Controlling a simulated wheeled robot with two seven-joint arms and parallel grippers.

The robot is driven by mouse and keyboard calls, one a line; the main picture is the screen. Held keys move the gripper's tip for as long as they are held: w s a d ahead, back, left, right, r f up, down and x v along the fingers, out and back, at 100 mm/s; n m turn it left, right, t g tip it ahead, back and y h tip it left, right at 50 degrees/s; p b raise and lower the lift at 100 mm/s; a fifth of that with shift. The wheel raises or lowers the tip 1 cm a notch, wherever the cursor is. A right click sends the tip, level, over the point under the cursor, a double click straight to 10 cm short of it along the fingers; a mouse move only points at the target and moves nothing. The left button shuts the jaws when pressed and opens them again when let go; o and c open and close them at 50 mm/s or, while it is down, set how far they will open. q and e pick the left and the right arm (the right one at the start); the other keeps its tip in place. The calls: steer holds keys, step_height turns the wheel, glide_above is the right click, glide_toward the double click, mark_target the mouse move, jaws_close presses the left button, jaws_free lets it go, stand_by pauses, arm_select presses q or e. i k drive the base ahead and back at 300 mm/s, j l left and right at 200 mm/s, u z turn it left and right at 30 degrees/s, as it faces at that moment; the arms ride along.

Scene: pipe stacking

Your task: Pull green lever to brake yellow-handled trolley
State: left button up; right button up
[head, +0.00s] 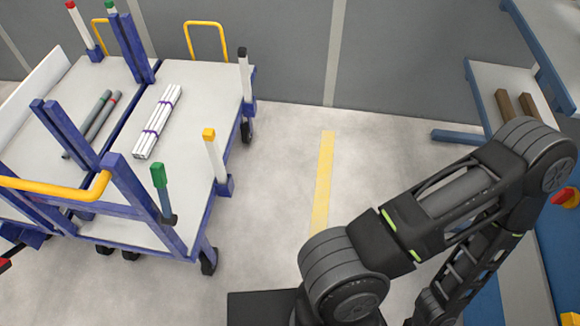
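The blue-framed trolley (195,205) with a pale deck stands at the left. Its yellow handle (60,190) runs along the near left side, joining a blue upright. Another green-tipped post (110,6) shows at the far end. Neither of my grippers is in view. My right arm crosses the right side of the picture, well apart from the trolley, and leaves at the bottom edge.
Bundled white pipes (158,122) and grey pipes (98,120) lie on the decks. Orange-tipped (212,160) and black-tipped posts (246,75) stand along the right edge. A blue-framed rack (480,95) stands right. Pale floor with a yellow stripe (323,180) lies clear between.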

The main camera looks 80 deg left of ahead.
mark_target(158, 172)
steer(key=u, duration=4.05)
